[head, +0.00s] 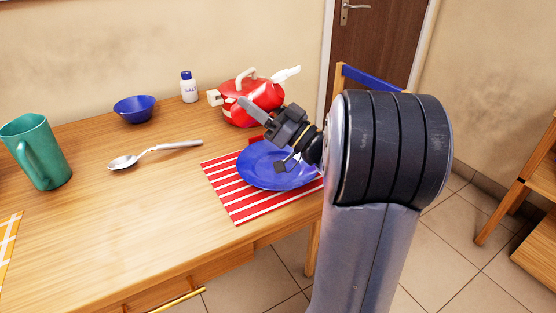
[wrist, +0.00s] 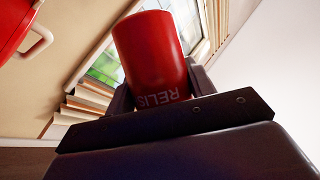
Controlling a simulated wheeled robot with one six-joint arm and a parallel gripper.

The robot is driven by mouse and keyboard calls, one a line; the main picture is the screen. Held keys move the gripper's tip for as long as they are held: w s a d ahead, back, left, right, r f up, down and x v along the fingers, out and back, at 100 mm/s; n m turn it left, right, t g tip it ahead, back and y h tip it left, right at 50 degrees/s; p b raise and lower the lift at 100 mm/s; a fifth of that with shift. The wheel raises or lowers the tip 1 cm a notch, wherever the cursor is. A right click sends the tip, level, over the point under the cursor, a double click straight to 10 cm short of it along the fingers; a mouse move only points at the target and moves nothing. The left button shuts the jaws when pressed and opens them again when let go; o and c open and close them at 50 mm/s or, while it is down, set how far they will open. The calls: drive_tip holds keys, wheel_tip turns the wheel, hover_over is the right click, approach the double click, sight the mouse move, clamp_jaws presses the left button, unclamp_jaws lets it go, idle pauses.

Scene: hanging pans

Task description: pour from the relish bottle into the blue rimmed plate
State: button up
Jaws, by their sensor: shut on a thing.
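My gripper (head: 262,136) is shut on the relish bottle (wrist: 155,55), a red cylinder with pale "RELIS" lettering in the wrist view. In the head view only a small red part of the bottle (head: 256,141) shows between the fingers, above the plate's far left side. The bottle's mouth is hidden, and I cannot tell its exact tilt or whether anything flows out. The blue rimmed plate (head: 252,172) lies on a red and white striped mat (head: 222,190), below my gripper. My arm covers part of the plate's right side.
A red pot (head: 262,98) stands just behind the plate, close to my gripper. A salt bottle (head: 189,88), blue bowl (head: 135,109), spoon (head: 150,154) and green mug (head: 38,155) stand or lie farther left. The table front (head: 150,220) is clear. A chair (head: 370,78) stands behind my arm.

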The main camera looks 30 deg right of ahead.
drive_tip(key=shift+w+a+r+m+t+y+p, duration=0.1)
drive_tip(key=shift+r+m+t+y+p, duration=0.25)
drive_tip(key=shift+r, duration=0.9)
drive_tip(key=shift+a+r+m+t+y+p, duration=0.15)
drive_tip(key=shift+r+t+p, duration=0.4)
drive_tip(key=shift+r, duration=0.7)
idle(1.2)
drive_tip(key=shift+r+m+t+p, duration=0.4)
drive_tip(key=shift+r+m+t, duration=0.1)
drive_tip(key=shift+r+t, duration=0.65)
idle(1.9)
